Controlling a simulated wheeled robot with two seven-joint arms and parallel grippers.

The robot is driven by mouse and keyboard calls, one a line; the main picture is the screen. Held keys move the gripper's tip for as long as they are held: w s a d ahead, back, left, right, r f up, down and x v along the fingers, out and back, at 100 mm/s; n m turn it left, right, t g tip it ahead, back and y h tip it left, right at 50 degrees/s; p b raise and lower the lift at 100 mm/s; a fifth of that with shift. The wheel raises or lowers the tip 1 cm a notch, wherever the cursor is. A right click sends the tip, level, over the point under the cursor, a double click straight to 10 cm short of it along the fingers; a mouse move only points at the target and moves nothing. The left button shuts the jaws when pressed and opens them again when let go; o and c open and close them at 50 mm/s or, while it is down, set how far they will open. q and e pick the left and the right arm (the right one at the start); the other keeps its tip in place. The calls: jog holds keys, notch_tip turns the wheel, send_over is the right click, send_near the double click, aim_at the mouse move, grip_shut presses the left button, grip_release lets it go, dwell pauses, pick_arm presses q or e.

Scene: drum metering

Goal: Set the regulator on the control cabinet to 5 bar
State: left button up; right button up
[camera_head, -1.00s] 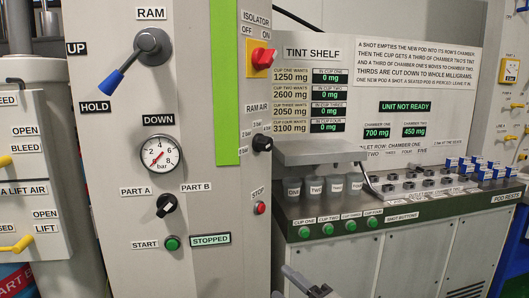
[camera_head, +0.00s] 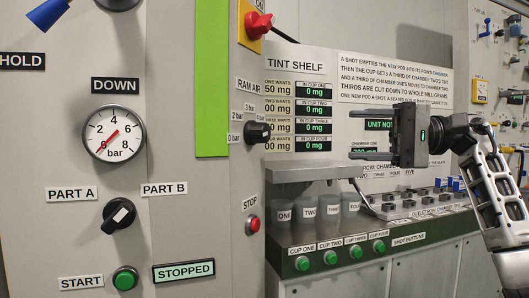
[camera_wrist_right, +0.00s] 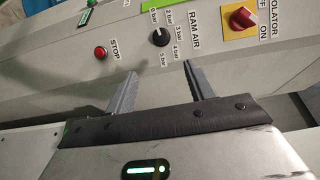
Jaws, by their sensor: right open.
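The regulator is a black knob (camera_head: 257,132) marked RAM AIR on the side face of the control cabinet (camera_head: 175,230). Bar labels are set around it. In the right wrist view the knob (camera_wrist_right: 160,37) lies beyond the fingertips, roughly centred between them. Its pale mark seems to face the 0 bar side, but it is small. My right gripper (camera_head: 353,145) is open and empty, to the right of the knob and apart from it, fingers pointing left. It also shows in the right wrist view (camera_wrist_right: 160,71). My left gripper is not in view.
The red isolator switch (camera_head: 259,24) is above the knob and the red STOP button (camera_head: 254,224) below. The tint shelf (camera_head: 300,174) with several cups stands below and behind the gripper. The pressure gauge (camera_head: 114,134) needle points lower left, near 0.

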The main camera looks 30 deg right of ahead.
aim_at(268, 133)
jog(key=p+x, duration=0.1)
jog(key=x, duration=0.6)
jog(key=p+x, duration=0.1)
jog(key=x, duration=0.6)
jog(key=shift+s+a+r, duration=0.15)
jog(key=shift+s+r, duration=0.05)
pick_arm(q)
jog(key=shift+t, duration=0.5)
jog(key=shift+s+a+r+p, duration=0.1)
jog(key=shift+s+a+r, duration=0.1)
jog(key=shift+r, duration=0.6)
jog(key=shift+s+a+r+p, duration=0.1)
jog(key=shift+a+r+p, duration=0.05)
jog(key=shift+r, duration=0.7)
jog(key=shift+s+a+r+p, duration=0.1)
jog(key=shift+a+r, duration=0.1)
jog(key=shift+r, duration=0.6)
pick_arm(e)
jog(key=shift+w+a+f, duration=0.1)
jog(key=shift+w+a, duration=0.35)
jog(key=shift+a, duration=0.1)
jog(key=c, duration=1)
